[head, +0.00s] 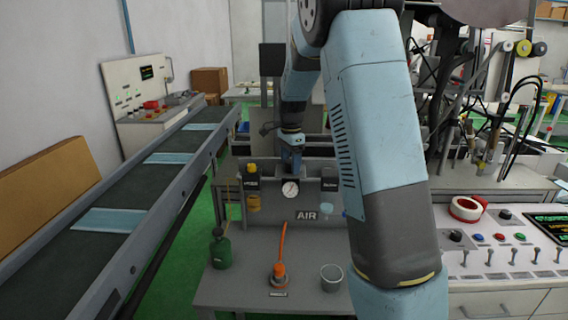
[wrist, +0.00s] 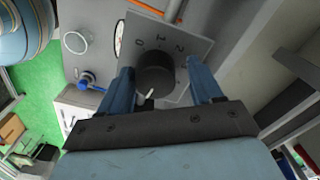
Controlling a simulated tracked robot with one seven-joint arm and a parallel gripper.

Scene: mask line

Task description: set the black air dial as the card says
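The black air dial (wrist: 155,72) sits on a grey plate (wrist: 195,48) with numerals, of which 0, 1 and 2 can be made out. Its white mark points toward the bottom of the wrist view, away from the numerals. My gripper (wrist: 161,66) is open, with one blue finger on each side of the dial and a visible gap on both sides. In the head view my gripper (head: 291,165) is at the panel (head: 345,213) above the AIR label (head: 307,216) and hides the dial. I cannot make out a readable card.
A round gauge (head: 290,189) is just below my gripper. A conveyor (head: 150,190) runs along the left, and a control desk (head: 500,262) stands right.

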